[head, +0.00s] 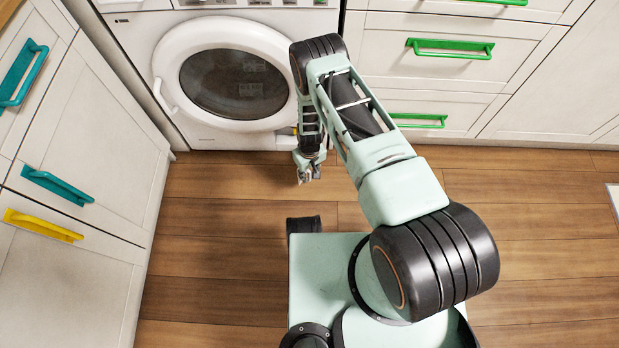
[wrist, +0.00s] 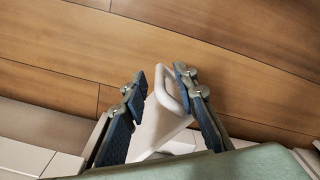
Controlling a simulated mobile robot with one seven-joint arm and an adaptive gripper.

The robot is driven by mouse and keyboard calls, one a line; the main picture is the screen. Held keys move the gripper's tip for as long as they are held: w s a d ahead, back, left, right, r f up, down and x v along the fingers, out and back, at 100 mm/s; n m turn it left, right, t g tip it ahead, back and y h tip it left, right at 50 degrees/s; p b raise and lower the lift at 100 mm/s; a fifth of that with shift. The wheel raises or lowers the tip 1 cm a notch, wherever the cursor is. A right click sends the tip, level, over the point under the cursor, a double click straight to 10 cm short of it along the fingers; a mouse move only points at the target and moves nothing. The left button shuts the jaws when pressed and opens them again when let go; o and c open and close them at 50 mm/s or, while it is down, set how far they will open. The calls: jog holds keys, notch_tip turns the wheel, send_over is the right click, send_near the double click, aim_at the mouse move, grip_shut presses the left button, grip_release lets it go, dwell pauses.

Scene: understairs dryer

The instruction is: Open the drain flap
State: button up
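The wrist view shows a pale flap-like piece with a rounded loop handle (wrist: 171,88), seen against the wood floor; I take it for the drain flap. My gripper (wrist: 160,79) is open, with its two dark fingers on either side of this piece. The right finger is very close to the loop; I cannot tell if it touches. In the head view my gripper (head: 308,177) points down just above the floor, in front of the lower right corner of the white dryer (head: 215,137). My arm hides most of that corner, so the flap's angle is unclear.
The dryer's round door (head: 235,84) is closed, left of my arm. White cabinets with teal and yellow handles (head: 58,187) stand at the left. Drawers with green handles (head: 450,48) stand at the right. The wood floor (head: 225,215) in front of the dryer is clear.

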jog(key=shift+f, duration=1.2)
jog(key=shift+w, duration=0.1)
grip_shut()
jog(key=shift+r, duration=0.1)
